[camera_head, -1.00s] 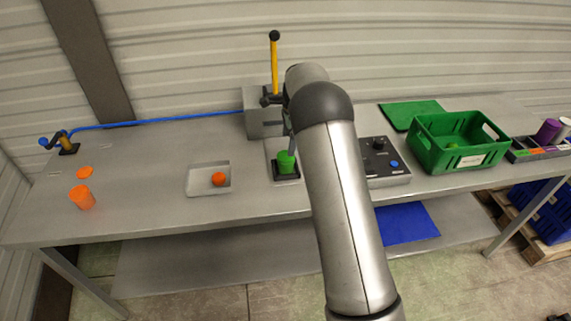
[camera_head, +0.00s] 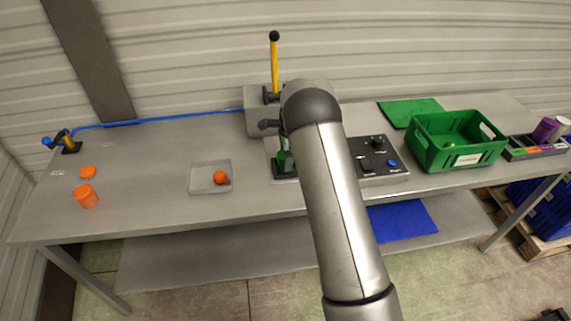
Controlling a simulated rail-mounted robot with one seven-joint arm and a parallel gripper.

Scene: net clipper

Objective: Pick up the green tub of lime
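The green tub (camera_head: 281,161) stands on the black pad of the grey machine, near the middle of the table. My gripper (camera_head: 286,150) is at the tub, pointing down and partly covering it. My arm covers the area just to the right. The fingers are small and dark here, so I cannot tell whether they are open or shut, or whether they touch the tub.
The grey machine with a yellow lever (camera_head: 275,62) stands behind the tub. A tray (camera_head: 197,180) with an orange ball is to the left, an orange tub (camera_head: 87,197) farther left. A control box (camera_head: 380,158) and green crate (camera_head: 429,157) are to the right.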

